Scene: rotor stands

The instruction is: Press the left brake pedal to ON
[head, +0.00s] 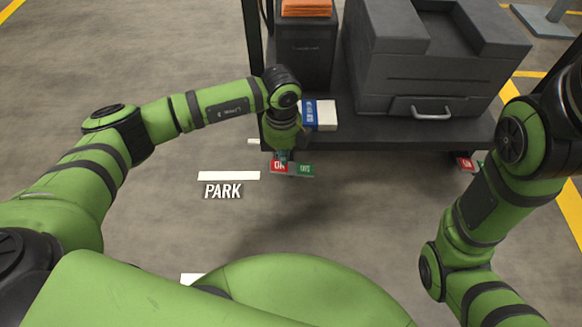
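The left brake pedal (293,169) is a small plate low at the front left of the dark cart. Its red end (279,167) reads ON, partly covered, and its green end (306,171) has white lettering too small to read surely. My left gripper (284,158) points down at the red end. Its tip overlaps the red end in the head view; I cannot tell whether it touches or whether the fingers are open. The pedal's tilt is unclear. The right pedal (466,164) shows a red end, with its green end partly hidden by my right arm. My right gripper is out of view.
The cart (400,134) carries a large grey case (432,75), a dark bin (304,60) with orange things on top, and a blue and white box (320,115). A PARK marking (223,191) lies on the floor. The floor to the left is clear.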

